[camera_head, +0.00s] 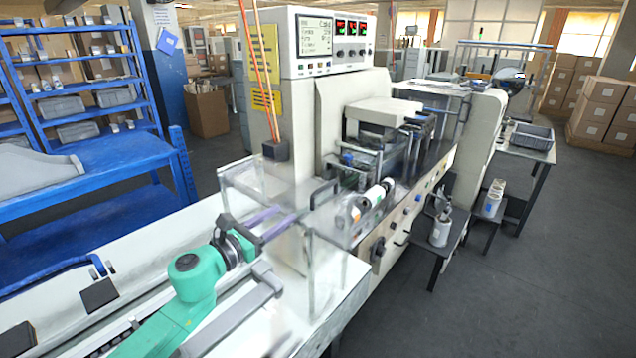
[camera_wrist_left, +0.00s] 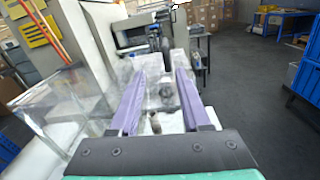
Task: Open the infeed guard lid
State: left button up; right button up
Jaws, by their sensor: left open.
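The infeed guard is a clear, see-through box (camera_head: 322,262) on the front of the wrapper; its lid (camera_head: 243,178) appears closed, though the clear panels make this hard to tell. A dark handle (camera_head: 325,189) shows near the lid's far right end. My left gripper (camera_head: 288,212) has purple fingers and is open, pointing toward the guard. Its fingertips look short of the handle in the head view. In the left wrist view the fingers (camera_wrist_left: 160,74) are spread with nothing clearly held, and clear panels (camera_wrist_left: 62,98) show at the left. My right gripper is not in view.
The wrapper's control panel (camera_head: 335,38) stands behind the guard. A film roll (camera_head: 372,196) sits right of the guard. Blue shelving (camera_head: 78,88) and a blue table (camera_head: 110,160) stand at the left. Open floor (camera_head: 540,270) lies at the right.

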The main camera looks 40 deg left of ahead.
aim_at(313, 195)
pick_arm(q)
jog(key=shift+m+h, duration=0.3)
jog(key=shift+m, duration=0.6)
jog(key=w, duration=0.2)
jog(key=w+r+p, duration=0.1)
jog(key=w, duration=0.1)
jog(key=w+d, duration=0.1)
jog(key=w, duration=0.2)
jog(key=shift+r, duration=0.2)
jog(key=w, duration=0.2)
jog(key=w+p, duration=0.1)
jog(key=w, duration=0.1)
jog(key=w+a, duration=0.1)
jog(key=w, duration=0.1)
jog(key=shift+w+f, duration=0.4)
jog(key=shift+w+d, duration=0.15)
jog(key=shift+w, duration=0.15)
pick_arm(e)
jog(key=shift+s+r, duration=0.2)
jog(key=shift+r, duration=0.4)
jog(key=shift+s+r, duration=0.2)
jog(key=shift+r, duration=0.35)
pick_arm(q)
grip_shut()
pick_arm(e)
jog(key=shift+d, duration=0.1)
pick_arm(q)
jog(key=shift+r, duration=0.1)
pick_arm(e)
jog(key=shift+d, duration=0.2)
